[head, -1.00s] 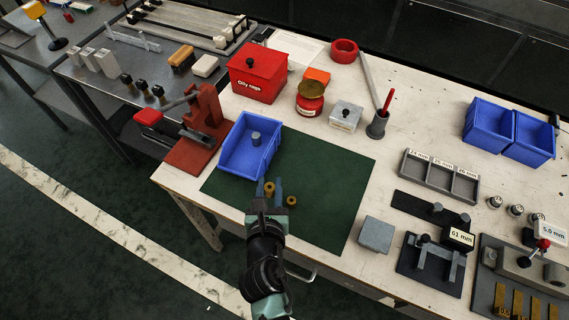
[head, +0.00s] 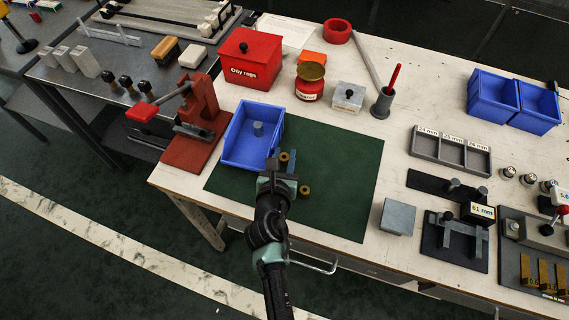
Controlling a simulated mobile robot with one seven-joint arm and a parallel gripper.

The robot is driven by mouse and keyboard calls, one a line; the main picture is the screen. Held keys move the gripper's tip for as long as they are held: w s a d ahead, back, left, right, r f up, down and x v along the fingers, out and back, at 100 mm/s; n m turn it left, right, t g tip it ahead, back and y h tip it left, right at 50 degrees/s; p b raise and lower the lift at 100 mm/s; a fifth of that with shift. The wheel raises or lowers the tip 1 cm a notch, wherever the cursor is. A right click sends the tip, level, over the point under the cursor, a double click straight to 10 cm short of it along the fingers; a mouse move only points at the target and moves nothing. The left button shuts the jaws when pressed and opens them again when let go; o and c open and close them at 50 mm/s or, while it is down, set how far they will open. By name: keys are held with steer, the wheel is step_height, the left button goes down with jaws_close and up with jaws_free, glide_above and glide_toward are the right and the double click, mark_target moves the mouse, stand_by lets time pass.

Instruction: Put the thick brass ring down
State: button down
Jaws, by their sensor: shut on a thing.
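My gripper (head: 282,160) is over the green mat (head: 335,185), just right of the blue bin's front end. It is shut on a brass ring (head: 284,157), which shows between the two fingertips. Whether the ring touches the mat is hard to tell from this angle. A second brass ring (head: 304,191) lies on the mat, right of my gripper and nearer the front edge. My wrist hides part of the mat.
The blue bin (head: 237,163) with a grey peg inside stands close at left, beside a red press (head: 205,110). A grey block (head: 398,217) stands right of the mat. The mat's right half is clear.

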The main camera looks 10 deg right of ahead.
mark_target(284, 164)
steer(key=shift+f+b, duration=0.5)
steer(key=shift+f, duration=0.85)
steer(key=shift+f, duration=0.15)
steer(key=c, duration=0.9)
jaws_free()
